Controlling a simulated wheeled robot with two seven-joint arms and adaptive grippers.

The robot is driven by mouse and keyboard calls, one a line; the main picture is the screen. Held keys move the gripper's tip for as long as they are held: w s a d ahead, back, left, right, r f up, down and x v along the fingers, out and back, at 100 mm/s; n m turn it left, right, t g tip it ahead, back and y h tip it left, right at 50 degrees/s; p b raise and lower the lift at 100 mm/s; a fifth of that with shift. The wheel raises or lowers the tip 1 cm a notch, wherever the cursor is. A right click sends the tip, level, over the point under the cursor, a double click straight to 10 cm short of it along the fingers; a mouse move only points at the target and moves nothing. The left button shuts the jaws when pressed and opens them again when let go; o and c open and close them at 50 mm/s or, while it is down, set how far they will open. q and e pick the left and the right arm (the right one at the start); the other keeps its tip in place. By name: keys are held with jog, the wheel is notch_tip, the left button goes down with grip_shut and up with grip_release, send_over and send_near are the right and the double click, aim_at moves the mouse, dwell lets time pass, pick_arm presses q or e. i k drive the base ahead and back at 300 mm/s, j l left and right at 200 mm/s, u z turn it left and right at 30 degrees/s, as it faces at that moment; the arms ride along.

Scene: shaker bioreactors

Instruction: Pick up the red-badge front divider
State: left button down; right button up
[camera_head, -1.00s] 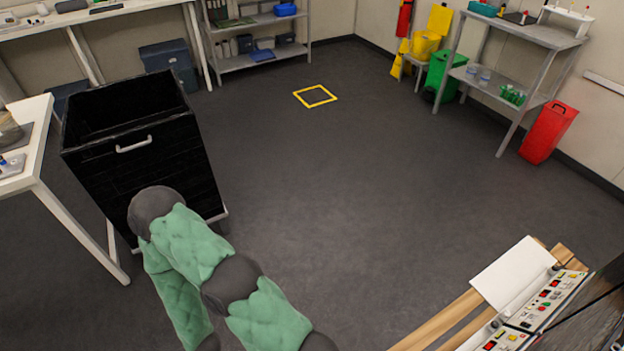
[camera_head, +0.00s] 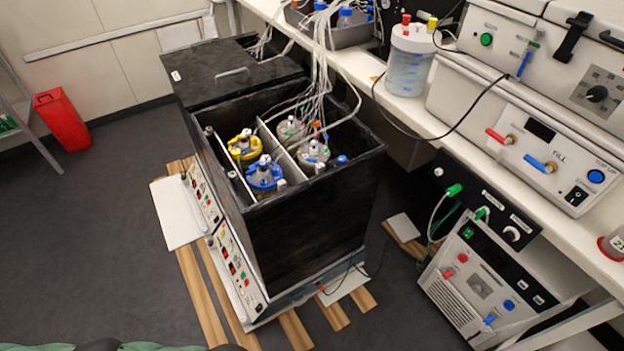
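I cannot make out a red badge on either plate, so I cannot tell which is the red-badge front divider. A yellow-topped vessel (camera_head: 244,147) and a blue-topped vessel (camera_head: 264,174) stand between the plates. Neither gripper is in view.
Tubes run from the box to the white bench (camera_head: 350,62) behind. A closed black lid (camera_head: 238,72) covers the box's far part. Control panels (camera_head: 236,265) line its left side, above wooden slats (camera_head: 203,300). Instruments (camera_head: 540,150) fill the right.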

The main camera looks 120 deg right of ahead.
aim_at(243, 188)
jog(key=z, duration=3.4)
